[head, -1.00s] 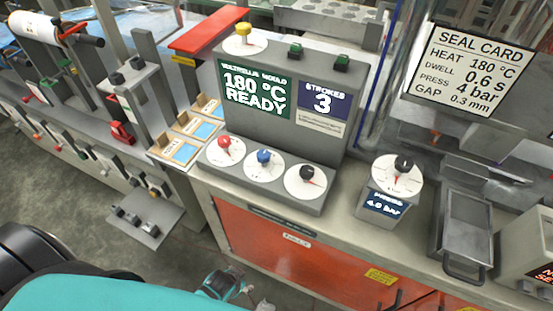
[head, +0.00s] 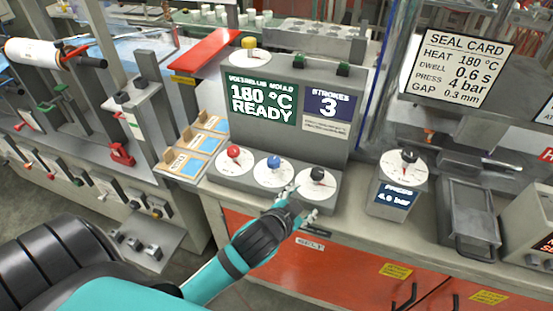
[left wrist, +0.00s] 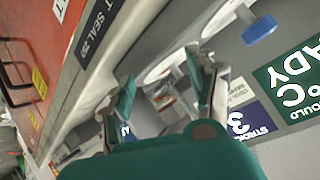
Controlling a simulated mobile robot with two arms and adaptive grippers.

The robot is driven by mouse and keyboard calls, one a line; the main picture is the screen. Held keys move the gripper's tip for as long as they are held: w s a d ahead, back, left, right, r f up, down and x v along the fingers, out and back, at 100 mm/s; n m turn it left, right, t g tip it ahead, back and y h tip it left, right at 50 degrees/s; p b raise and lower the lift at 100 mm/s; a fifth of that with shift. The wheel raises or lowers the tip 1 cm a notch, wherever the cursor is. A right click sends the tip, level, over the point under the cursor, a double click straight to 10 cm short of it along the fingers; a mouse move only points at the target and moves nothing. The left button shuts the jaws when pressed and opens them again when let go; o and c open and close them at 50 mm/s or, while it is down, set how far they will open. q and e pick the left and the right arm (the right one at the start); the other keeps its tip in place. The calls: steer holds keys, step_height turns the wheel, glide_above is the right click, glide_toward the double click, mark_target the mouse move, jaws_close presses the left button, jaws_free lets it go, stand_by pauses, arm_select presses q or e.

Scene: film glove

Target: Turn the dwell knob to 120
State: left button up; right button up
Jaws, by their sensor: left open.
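The grey moulding console has three round dials along its front, with a red knob (head: 233,152), a blue knob (head: 274,161) and a black knob (head: 317,174). I cannot read which one is the dwell knob. My left gripper (head: 300,203) is open in front of the black knob's dial, its fingers spread at the console's front edge. In the left wrist view its two fingers (left wrist: 160,75) stand apart with nothing clearly held; the blue knob (left wrist: 260,29) shows beyond them. The black knob is not clear in that view. My right gripper is not in view.
A yellow knob (head: 249,43) and two green buttons sit on top of the console. The pressure dial box (head: 392,199) stands to the right, beside a metal tray (head: 468,215). The seal card (head: 458,68) reads dwell 0.6 s. Sample cards lie at the console's left.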

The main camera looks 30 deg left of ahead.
arm_select(q)
steer(key=w+d+r+m+t+h, duration=0.3)
steer(key=w+d+r+m+t, duration=0.15)
steer(key=r, duration=0.45)
steer(key=w+d+r+m+t+h, duration=0.3)
steer(key=w+r+m+h, duration=0.15)
steer(key=r, duration=0.55)
steer(key=s+d+r+m+g+h, duration=0.1)
steer(key=d+r+m+g+h, duration=0.4)
steer(key=m, duration=0.4)
steer(key=s+d+r+m+g+h, duration=0.25)
steer(key=d+m+g+h, duration=0.3)
steer(key=m+h, duration=0.35)
steer(key=m+g+y, duration=0.9)
steer(key=y, duration=1.2)
glide_above(273, 160)
step_height(273, 160, down, 6)
steer(key=shift+m, duration=0.3)
step_height(273, 160, down, 17)
steer(key=p, duration=0.3)
steer(key=shift+f, duration=0.15)
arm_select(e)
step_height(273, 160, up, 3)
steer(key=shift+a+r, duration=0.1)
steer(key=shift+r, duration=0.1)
